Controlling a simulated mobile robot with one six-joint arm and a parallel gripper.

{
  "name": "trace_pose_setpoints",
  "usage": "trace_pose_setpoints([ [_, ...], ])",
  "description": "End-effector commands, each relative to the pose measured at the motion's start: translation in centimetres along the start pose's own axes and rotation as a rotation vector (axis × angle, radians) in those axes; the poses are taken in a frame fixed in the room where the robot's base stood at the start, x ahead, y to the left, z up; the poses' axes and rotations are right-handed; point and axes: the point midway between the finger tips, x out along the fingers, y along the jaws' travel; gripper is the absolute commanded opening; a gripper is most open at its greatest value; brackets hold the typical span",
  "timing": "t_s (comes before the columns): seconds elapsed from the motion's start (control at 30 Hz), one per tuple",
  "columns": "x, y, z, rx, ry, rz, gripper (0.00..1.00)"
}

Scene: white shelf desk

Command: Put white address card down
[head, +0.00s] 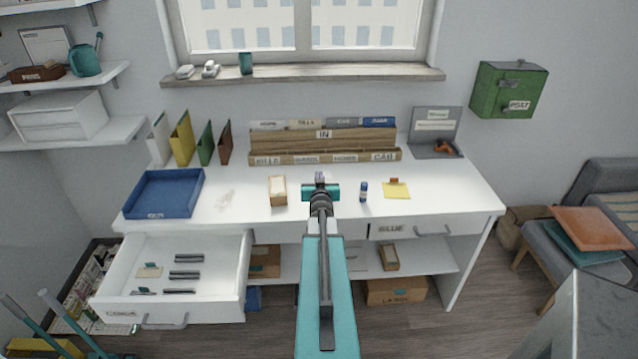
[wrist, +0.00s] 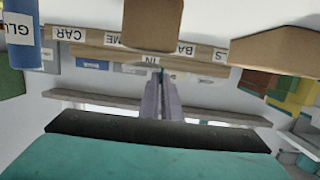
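My gripper (head: 320,186) is over the middle of the desk in the head view, largely hidden by its own teal arm. In the wrist view, which is upside down, its two grey fingers (wrist: 160,82) lie close together and look shut. No white address card is clearly visible between them. A small open brown box (head: 278,190) with white paper in it stands on the desk just left of my gripper.
A blue glue stick (head: 364,192) and yellow notes (head: 396,190) are to the right. A wooden sorter (head: 325,142) with labelled slots is behind. A blue tray (head: 165,194) is at the left, above an open drawer (head: 172,277). A brown object (wrist: 152,22) is near the fingers.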

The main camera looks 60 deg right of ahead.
Motion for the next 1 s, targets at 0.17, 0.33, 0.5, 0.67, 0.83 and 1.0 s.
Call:
trace_pose_setpoints([
  [0.17, 0.3, 0.0, 1.5, 0.000, 0.000, 0.000, 0.00],
  [0.33, 0.3, 0.1, 1.6, 0.000, 0.000, 0.001, 0.00],
  [0.5, 0.4, 0.4, 1.5, 0.000, 0.000, 0.004, 0.00],
  [0.67, 0.5, 0.6, 1.8, 0.000, 0.000, 0.006, 0.00],
  [0.83, 0.5, 0.7, 1.8, 0.001, 0.000, 0.007, 0.19],
  [1.0, 0.5, 0.7, 1.8, 0.001, 0.000, 0.008, 0.22],
])
